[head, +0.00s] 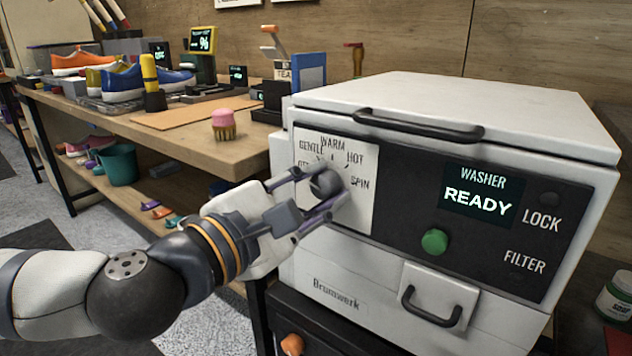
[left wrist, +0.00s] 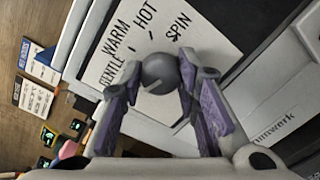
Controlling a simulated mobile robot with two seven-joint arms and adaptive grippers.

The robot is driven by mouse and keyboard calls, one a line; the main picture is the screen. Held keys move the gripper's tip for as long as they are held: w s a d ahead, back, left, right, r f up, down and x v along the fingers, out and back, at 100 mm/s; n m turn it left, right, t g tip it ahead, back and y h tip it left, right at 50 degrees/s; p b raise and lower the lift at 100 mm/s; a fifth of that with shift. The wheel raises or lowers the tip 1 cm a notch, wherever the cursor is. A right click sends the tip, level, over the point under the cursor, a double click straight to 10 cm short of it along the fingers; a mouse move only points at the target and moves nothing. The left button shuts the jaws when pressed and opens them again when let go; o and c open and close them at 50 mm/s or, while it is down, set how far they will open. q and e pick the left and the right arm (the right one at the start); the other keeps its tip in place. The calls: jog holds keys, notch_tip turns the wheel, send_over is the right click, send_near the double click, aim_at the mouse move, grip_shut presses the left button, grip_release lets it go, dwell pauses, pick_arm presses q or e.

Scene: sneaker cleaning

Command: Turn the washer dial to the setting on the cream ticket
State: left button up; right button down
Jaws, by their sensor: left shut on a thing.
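The washer (head: 450,115) stands on the right with a white dial plate (head: 358,208) printed GENTLE, WARM, HOT and SPIN; another label is partly covered. The round dark grey dial (head: 325,184) sits at the plate's middle. My left gripper (head: 322,190) is shut on the dial, one finger on each side. The dial also shows between the fingers in the left wrist view (left wrist: 160,72), with a short pale mark whose setting I cannot tell. A cream card (left wrist: 32,97) shows at the left of that view; its print is too small to read. My right gripper is not in view.
The washer's screen (head: 478,200) reads READY above a green button (head: 434,242). A black top handle (head: 418,126) and a lower drawer handle (head: 432,308) stick out.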

pick_arm(q)
jog(key=m+p, duration=0.2)
jog(key=m, duration=0.1)
jog(key=shift+r, duration=0.25)
jog(key=shift+f+m+p, duration=0.15)
jog(key=shift+m+p, duration=0.7)
jog(key=shift+m, duration=0.65)
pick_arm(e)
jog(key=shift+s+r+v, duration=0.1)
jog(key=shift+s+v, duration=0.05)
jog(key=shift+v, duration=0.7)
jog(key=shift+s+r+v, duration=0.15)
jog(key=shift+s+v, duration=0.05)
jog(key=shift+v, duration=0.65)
pick_arm(q)
jog(key=o, duration=1.2)
jog(key=shift+d, duration=0.1)
jog(key=shift+f, duration=0.1)
jog(key=v, duration=0.7)
jog(key=shift+s, duration=0.2)
